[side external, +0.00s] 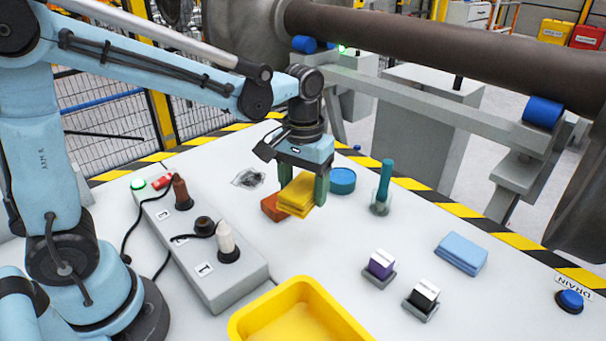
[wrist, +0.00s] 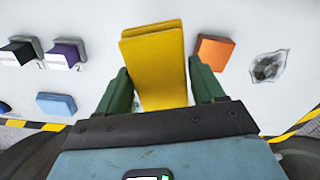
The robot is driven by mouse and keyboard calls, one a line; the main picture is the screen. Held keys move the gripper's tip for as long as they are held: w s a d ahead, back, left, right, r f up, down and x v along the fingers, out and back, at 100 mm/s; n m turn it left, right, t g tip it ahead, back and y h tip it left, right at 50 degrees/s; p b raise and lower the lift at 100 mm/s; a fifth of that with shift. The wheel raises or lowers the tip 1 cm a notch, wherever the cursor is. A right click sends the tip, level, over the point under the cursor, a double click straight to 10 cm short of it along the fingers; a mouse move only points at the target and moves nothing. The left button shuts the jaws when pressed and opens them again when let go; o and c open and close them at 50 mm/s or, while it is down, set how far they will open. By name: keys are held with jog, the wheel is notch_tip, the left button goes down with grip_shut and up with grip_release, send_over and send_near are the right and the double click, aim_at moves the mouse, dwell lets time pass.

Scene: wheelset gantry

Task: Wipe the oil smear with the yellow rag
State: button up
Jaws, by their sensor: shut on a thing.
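The yellow rag (side external: 298,194) is a folded stack held between the green fingers of my gripper (side external: 304,187). In the wrist view the rag (wrist: 155,62) fills the space between the two fingers of my gripper (wrist: 163,92). The rag appears to be above the table, though the exact gap is hard to tell. The oil smear (side external: 248,178) is a grey patch on the white table, left of my gripper in the side view. In the wrist view the smear (wrist: 268,66) lies at the right, beyond an orange block, apart from the rag.
An orange block (wrist: 214,51) lies between rag and smear. A blue round tin (side external: 341,180) and a green-handled tool in a glass (side external: 382,190) stand right of my gripper.

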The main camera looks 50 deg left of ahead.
jog(key=a+n, duration=0.1)
jog(key=a, duration=0.2)
jog(key=a+n, duration=0.1)
jog(key=a, duration=0.3)
jog(key=w+a+f, duration=0.1)
jog(key=a, duration=0.3)
jog(key=shift+a+n, duration=0.25)
jog(key=shift+n, duration=0.15)
jog(key=s+a+f+n, duration=0.1)
jog(key=s+a+n, duration=0.2)
jog(key=a, duration=0.9)
send_over(233, 187)
jog(key=shift+d+f, duration=0.15)
jog(key=shift+f, duration=1.45)
jog(key=shift+d+f, duration=0.1)
jog(key=shift+f, duration=1.5)
jog(key=shift+w+f, duration=0.65)
jog(key=shift+f, duration=0.25)
jog(key=shift+c, duration=0.3)
jog(key=shift+w+f, duration=0.1)
jog(key=shift+w, duration=4.75)
jog(key=shift+s, duration=5.5)
jog(key=shift+w+a, duration=0.15)
jog(key=shift+a, duration=0.1)
jog(key=shift+w, duration=5.3)
jog(key=shift+s, duration=5.5)
jog(key=shift+r, duration=4.2)
